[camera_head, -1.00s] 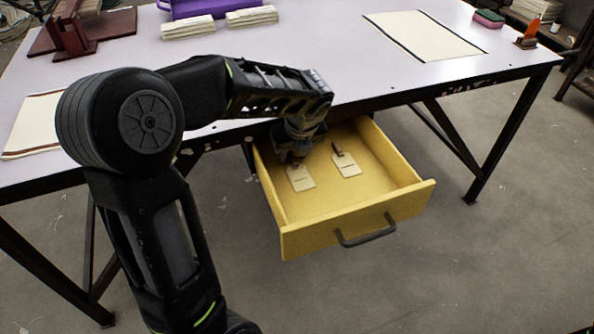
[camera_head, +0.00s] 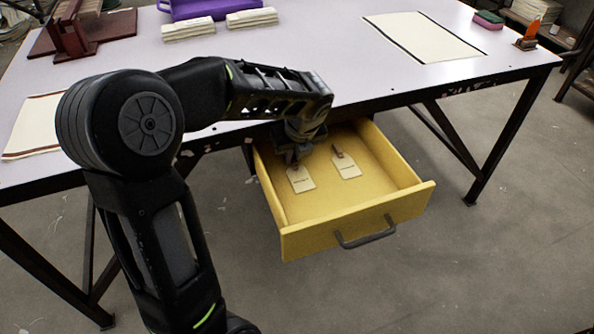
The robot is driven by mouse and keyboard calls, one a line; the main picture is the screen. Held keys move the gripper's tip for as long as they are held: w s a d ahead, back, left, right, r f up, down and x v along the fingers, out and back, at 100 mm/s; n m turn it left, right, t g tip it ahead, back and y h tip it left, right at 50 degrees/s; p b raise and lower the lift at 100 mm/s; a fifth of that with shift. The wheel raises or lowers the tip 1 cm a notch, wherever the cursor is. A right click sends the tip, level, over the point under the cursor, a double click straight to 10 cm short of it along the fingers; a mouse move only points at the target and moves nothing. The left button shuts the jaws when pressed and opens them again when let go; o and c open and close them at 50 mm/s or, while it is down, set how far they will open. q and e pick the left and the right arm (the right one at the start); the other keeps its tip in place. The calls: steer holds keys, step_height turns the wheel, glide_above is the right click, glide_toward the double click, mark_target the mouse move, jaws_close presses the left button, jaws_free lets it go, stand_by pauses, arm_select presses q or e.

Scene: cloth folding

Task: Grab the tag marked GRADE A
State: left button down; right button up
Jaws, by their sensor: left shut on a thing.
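Two cream tags lie in the open yellow drawer (camera_head: 350,225). The left tag (camera_head: 301,181) and the right tag (camera_head: 347,168) each have a dark strap and a line of small print, too small to read, so I cannot tell which is marked GRADE A. My left gripper (camera_head: 293,160) reaches down into the drawer at the upper end of the left tag. It is shut on that tag's dark strap, partly hidden by the wrist. The right tag lies apart, beside it. My right gripper is not in view.
The white table (camera_head: 330,80) stands over the drawer, its front edge close beneath my left forearm. The drawer has raised side walls and a dark handle (camera_head: 365,232). A cream sheet (camera_head: 424,37), cloth stacks (camera_head: 188,27) and a purple tray (camera_head: 205,8) lie on the table.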

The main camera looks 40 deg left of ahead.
arm_select(q)
steer(key=shift+r, duration=0.1)
stand_by(0.3)
steer(key=shift+w+d+r, duration=0.15)
steer(key=shift+d+r, duration=0.05)
steer(key=w+d+r+p, duration=0.5)
steer(key=w+d+r, duration=0.2)
steer(key=d, duration=0.3)
steer(key=shift+w+d+r, duration=0.2)
steer(key=shift+w+d, duration=0.15)
steer(key=shift+w, duration=0.35)
